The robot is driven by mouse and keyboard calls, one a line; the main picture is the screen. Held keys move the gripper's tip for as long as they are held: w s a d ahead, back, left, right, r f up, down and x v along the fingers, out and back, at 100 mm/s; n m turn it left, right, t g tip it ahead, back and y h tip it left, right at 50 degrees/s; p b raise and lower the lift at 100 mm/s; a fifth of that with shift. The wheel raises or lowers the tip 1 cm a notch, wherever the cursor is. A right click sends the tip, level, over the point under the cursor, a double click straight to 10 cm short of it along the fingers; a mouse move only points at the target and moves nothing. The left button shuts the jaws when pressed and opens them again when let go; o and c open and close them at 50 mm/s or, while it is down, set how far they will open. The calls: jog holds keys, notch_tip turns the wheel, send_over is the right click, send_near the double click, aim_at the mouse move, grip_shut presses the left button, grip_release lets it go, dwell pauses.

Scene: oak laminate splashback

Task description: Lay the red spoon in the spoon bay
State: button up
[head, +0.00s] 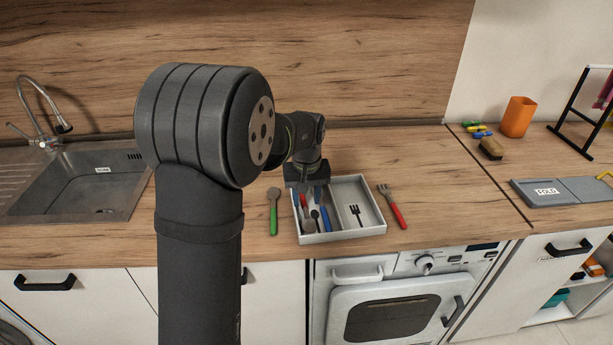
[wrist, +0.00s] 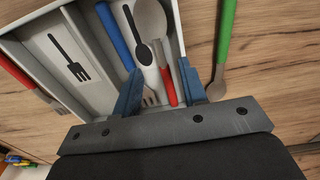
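The red spoon (wrist: 167,88) lies in the spoon bay of the pale cutlery tray (head: 345,236), beside the black spoon picture (wrist: 143,54). Its grey bowl (head: 308,227) points to the tray's near end and its red handle (head: 304,201) to the far end. My gripper (wrist: 162,92) is over the far end of this bay. Its blue fingers are apart, one on each side of the red handle, with gaps visible. My gripper body also shows in the head view (head: 306,181).
A blue-handled utensil (wrist: 112,35), apparently a fork, lies in the same bay. The fork-picture bay (wrist: 75,62) looks empty. A green spoon (head: 273,211) lies left of the tray, a red fork (head: 396,212) right. The sink (head: 80,190) is far left.

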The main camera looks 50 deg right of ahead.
notch_tip(320, 180, up, 17)
jog(key=shift+s+a, duration=0.3)
jog(key=shift+f, duration=0.2)
dwell(0.4)
jog(key=f, duration=1.7)
jog(key=shift+w+d+f, duration=0.1)
jog(key=shift+w+d, duration=0.2)
